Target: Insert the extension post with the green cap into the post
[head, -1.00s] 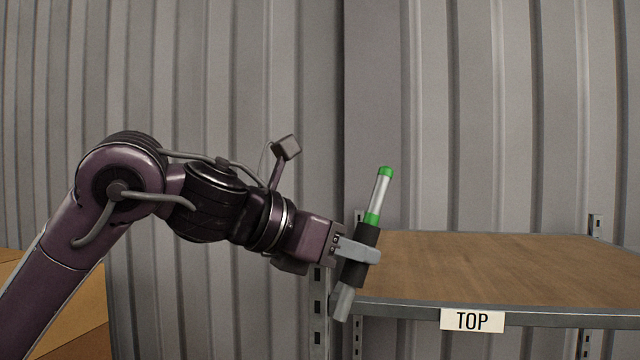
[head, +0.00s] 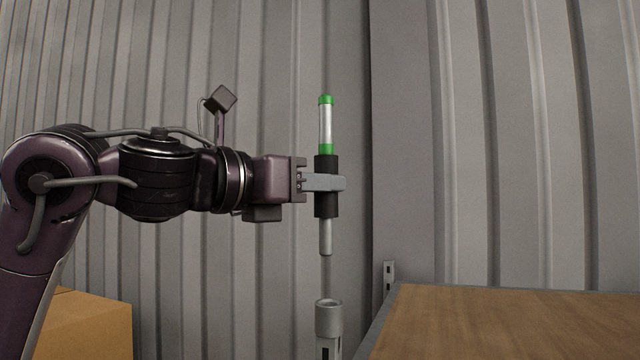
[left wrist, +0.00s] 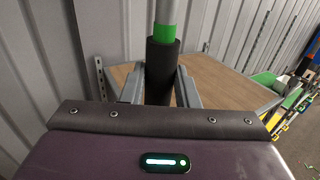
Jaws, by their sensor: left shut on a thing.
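The extension post (head: 325,128) has a green cap on top, a silver section, a green band, a black sleeve and a thin grey lower end. My left gripper (head: 328,183) is shut on its black sleeve and holds it upright. The post (head: 328,320) stands below with an open round top; the extension's lower end hangs directly above it in the head view, apart from it by a gap. In the left wrist view the extension post (left wrist: 162,55) is between my left gripper's fingers (left wrist: 160,88). My right gripper is not in view.
A shelf with a brown wooden top (head: 510,325) lies to the right of the post. A cardboard box (head: 90,322) sits at the lower left. A grey corrugated wall (head: 480,130) stands behind. Several colourful items (left wrist: 290,100) show at the right of the left wrist view.

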